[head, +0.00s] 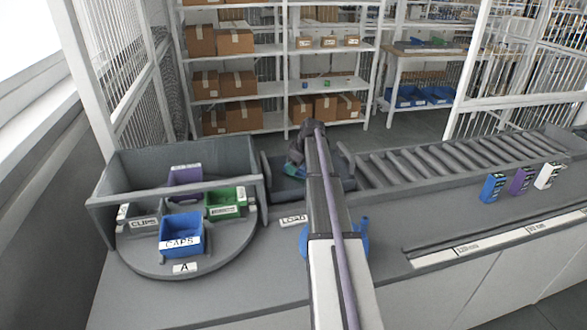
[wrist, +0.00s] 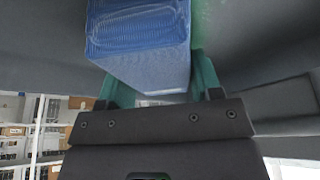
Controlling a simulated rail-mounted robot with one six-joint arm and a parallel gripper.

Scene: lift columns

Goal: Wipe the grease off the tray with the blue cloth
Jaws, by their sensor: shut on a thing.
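My gripper (head: 294,171) reaches down over the grey tray (head: 286,190) behind the LOAD label. In the wrist view its green fingers (wrist: 160,82) are shut on the blue cloth (wrist: 138,45), which looks like a folded block. The cloth's far end is close to the grey tray surface; I cannot tell whether it touches. A pale green patch (wrist: 202,22) shows beside the cloth on the grey surface and may be grease. My arm hides the middle of the tray in the head view.
A turntable (head: 140,262) on the left carries blue, green, purple and grey bins under a rail. A roller conveyor (head: 440,160) runs right of the tray. Blue, purple and white boxes (head: 521,181) stand at right. A blue object (head: 362,238) is partly hidden behind my arm.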

